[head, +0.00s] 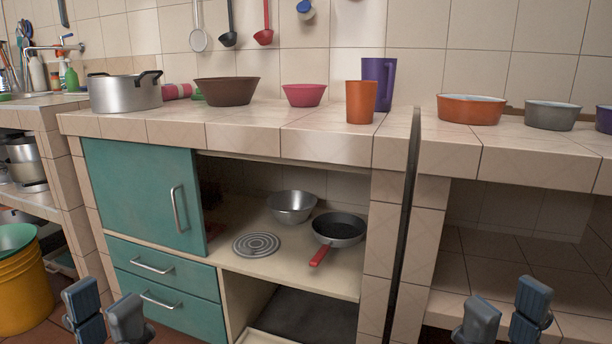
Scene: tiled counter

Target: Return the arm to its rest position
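My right gripper (503,318) shows at the bottom right, in front of the open lower space under the counter. Its two fingers are also apart and empty. Only the finger ends show; the rest of both grippers and the arms is out of the picture. Neither gripper appears to touch anything.
The tiled counter (330,143) holds a steel pot (125,94), bowls and cups. A teal sliding door (140,195) covers the cupboard's left side. The open shelf holds a metal bowl (291,206) and a red-handled pan (338,232). A thin dark upright edge (404,230) stands near the centre right.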

